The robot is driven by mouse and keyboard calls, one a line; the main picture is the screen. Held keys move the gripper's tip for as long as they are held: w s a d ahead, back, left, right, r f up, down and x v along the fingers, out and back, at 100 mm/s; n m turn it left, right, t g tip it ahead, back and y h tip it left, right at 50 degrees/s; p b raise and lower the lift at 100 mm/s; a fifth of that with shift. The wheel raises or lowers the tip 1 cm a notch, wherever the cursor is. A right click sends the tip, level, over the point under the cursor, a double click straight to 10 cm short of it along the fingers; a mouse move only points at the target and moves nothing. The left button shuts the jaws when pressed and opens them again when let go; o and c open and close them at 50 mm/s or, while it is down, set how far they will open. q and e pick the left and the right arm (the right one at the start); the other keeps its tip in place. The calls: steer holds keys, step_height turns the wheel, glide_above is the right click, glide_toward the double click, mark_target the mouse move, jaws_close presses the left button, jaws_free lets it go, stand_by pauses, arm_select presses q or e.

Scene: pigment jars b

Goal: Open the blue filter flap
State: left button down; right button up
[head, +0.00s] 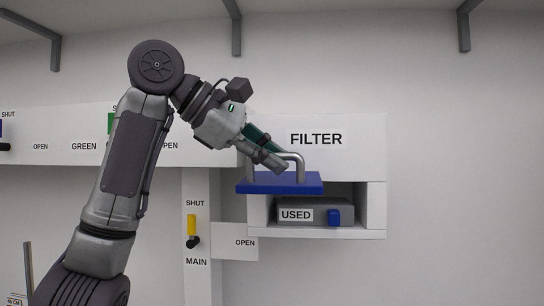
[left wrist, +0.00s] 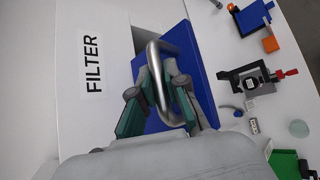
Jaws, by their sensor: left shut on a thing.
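The blue filter flap (head: 256,184) is swung up and sticks out roughly level from the white filter housing, under the word FILTER. Its grey metal handle (head: 301,160) stands on top of the flap. My left gripper (head: 281,163) is shut on the handle; the left wrist view shows the fingers (left wrist: 157,98) on either side of the handle bar (left wrist: 158,70), with the blue flap (left wrist: 196,62) behind. Below the flap, the opening shows a grey cartridge (head: 314,205) marked USED, with a blue tab (head: 334,217). My right gripper is not in view.
Left of the housing (head: 376,207) are wall panels with SHUT and OPEN labels and a yellow MAIN lever (head: 191,225). The wrist view shows a surface below with a black and red device (left wrist: 257,79), an orange block (left wrist: 270,44) and a green piece (left wrist: 284,163).

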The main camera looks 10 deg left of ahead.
arm_select(q)
steer(key=c, duration=1.2)
jaws_free()
steer(key=shift+w, duration=0.1)
steer(key=shift+a, duration=0.1)
steer(key=shift+a+r, duration=0.1)
steer(key=shift+r, duration=0.05)
steer(key=v, duration=1.1)
steer(key=shift+s+a, duration=0.25)
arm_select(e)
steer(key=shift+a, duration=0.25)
